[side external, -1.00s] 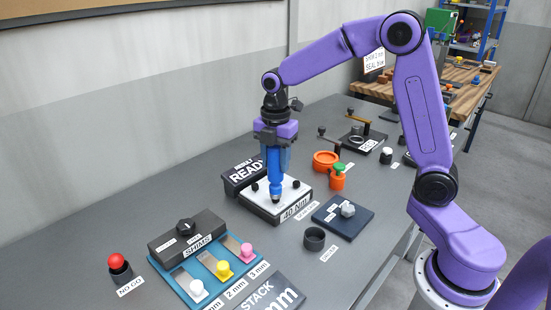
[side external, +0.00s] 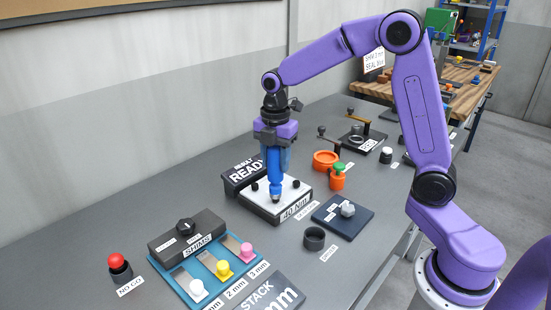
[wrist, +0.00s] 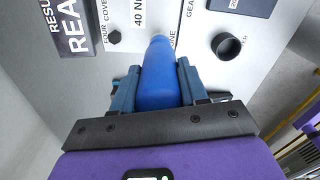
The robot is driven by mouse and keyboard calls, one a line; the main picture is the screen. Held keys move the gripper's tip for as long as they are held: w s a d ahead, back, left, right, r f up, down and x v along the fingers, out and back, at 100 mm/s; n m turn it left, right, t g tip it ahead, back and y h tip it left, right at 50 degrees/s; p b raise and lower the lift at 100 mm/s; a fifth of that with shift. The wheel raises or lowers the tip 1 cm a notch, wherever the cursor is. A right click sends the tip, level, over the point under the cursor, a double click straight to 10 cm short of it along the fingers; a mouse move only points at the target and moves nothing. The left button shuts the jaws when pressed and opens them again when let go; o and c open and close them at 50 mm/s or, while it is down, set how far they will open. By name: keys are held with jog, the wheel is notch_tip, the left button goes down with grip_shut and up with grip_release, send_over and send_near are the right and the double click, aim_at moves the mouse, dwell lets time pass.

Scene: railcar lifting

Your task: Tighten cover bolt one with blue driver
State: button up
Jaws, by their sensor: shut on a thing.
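My gripper (side external: 275,150) is shut on the blue driver (side external: 275,176), which stands upright. Its lower end is at the front part of the white cover plate (side external: 262,197), labelled 40 Nm. Dark bolt heads show on the plate to the left (side external: 254,186) and right (side external: 296,183) of the driver. The bolt under the driver is hidden. In the wrist view the blue driver (wrist: 160,78) sits between the two jaws, and one dark bolt (wrist: 114,37) shows beside it.
A RESULT READY display (side external: 244,174) stands behind the plate. A shim tray (side external: 207,270) is at front left, and a black ring (side external: 314,238) and dark pad with a grey nut (side external: 347,210) are at front right. An orange and green part (side external: 338,177) stands right of the plate.

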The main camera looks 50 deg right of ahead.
aim_at(275, 148)
jog(key=shift+f, duration=1.05)
dwell(2.3)
jog(key=shift+r, duration=2.55)
